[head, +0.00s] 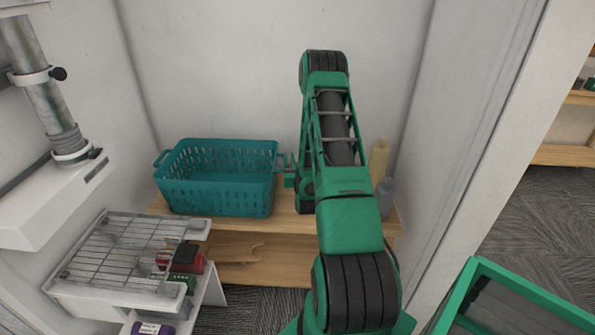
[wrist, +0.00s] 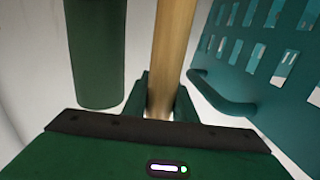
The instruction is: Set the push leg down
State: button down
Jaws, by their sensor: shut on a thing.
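A pale wooden bar (wrist: 172,45), which I take to be the push leg, stands between my two gripper fingers (wrist: 160,103) in the wrist view. It runs up out of the top of that picture, and its lower end is hidden by my gripper body. My gripper is shut on it. In the head view my gripper (head: 290,178) shows only in part, just right of the basket and over the wooden bench (head: 290,222). I cannot make out the bar there, as my arm covers that area. Whether the bar touches the bench cannot be told.
A teal basket (head: 220,182) stands on the bench, its handle (wrist: 222,98) close right of my fingers. A yellow bottle (head: 379,158) and a grey bottle (head: 386,195) stand right of my arm. A wire rack (head: 125,250) is at left. A green-framed box (head: 510,300) is lower right.

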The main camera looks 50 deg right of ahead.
jog(key=f, duration=0.1)
jog(key=d+f, duration=0.1)
jog(key=f, duration=0.1)
jog(key=d+f, duration=0.1)
jog(key=f, duration=0.1)
jog(key=shift+w+f, duration=0.1)
jog(key=shift+w, duration=0.05)
jog(key=c, duration=1.9)
grip_release()
jog(key=shift+f, duration=0.15)
jog(key=o, duration=0.4)
jog(key=shift+o, duration=0.2)
